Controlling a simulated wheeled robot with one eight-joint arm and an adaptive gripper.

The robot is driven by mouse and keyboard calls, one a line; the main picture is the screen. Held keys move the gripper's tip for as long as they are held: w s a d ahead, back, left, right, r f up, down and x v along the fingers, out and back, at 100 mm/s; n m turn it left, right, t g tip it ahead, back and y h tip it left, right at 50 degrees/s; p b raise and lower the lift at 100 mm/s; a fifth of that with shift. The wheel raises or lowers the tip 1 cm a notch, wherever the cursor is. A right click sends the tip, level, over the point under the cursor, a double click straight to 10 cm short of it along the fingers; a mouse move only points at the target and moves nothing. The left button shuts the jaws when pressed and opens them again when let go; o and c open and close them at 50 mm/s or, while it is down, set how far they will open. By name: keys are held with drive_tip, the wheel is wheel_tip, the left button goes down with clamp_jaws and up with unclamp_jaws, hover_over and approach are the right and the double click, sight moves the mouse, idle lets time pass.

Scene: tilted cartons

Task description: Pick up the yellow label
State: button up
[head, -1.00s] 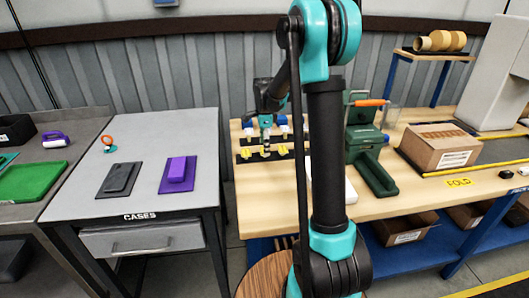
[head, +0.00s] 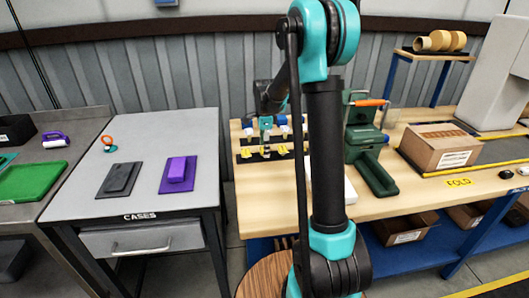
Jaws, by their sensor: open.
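Small yellow pieces (head: 246,154), which may be the yellow labels, lie on a dark strip on the wooden bench, with another yellow piece (head: 283,150) to the right. They are too small to read. My gripper (head: 266,150) is open, small and far off, over the middle of this strip between the two yellow pieces. Its fingertips are dark and hard to separate from the strip. I cannot tell whether it touches anything, and I see nothing held in it.
A second dark strip with white and blue items (head: 283,131) lies behind. A green press (head: 368,150) with an orange handle stands to the right, and a cardboard carton (head: 440,148) beyond it. A grey table (head: 140,190) on the left holds a black and a purple case (head: 178,174).

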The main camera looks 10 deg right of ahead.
drive_tip(key=shift+c, duration=0.4)
drive_tip(key=c, duration=0.7)
drive_tip(key=shift+r, duration=0.1)
